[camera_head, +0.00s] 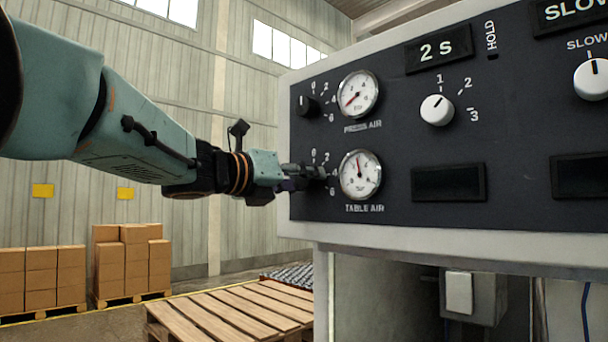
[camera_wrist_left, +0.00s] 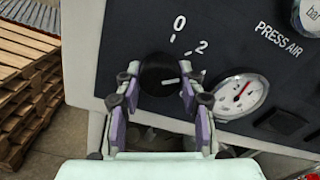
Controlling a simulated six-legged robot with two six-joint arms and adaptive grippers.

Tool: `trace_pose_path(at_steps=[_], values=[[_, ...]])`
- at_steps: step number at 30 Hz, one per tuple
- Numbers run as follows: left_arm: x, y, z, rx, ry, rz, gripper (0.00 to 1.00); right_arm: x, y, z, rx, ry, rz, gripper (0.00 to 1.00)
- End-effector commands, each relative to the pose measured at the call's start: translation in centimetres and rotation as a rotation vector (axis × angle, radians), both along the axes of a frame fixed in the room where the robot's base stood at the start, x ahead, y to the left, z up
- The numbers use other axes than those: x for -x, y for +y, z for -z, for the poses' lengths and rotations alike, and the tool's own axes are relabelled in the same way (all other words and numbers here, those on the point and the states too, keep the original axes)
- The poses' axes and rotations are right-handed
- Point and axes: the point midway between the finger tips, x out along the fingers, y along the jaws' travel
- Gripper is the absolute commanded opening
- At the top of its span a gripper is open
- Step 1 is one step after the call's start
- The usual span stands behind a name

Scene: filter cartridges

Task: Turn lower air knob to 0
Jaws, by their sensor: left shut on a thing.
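The lower air knob (camera_wrist_left: 158,75) is black and round with a white pointer line. In the left wrist view the line points right, below the 2 mark and well away from the 0 mark. My left gripper (camera_wrist_left: 155,92) is shut on this knob, one purple-padded finger on each side. My right gripper is not in view.
The upper air knob (camera_head: 306,105) and press air gauge (camera_head: 357,93) sit just above my gripper on the dark panel (camera_head: 400,150). A white timer knob (camera_head: 436,110) is farther right. Wooden pallets (camera_head: 230,312) lie on the floor below.

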Motion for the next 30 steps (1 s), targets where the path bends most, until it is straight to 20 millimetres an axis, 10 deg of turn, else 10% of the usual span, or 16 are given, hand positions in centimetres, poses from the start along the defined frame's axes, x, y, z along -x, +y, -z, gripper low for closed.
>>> trace_pose_path(at_steps=[30], values=[[0.0,0.1,-0.5,0.618,0.61,-0.003,0.07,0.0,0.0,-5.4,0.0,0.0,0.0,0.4]])
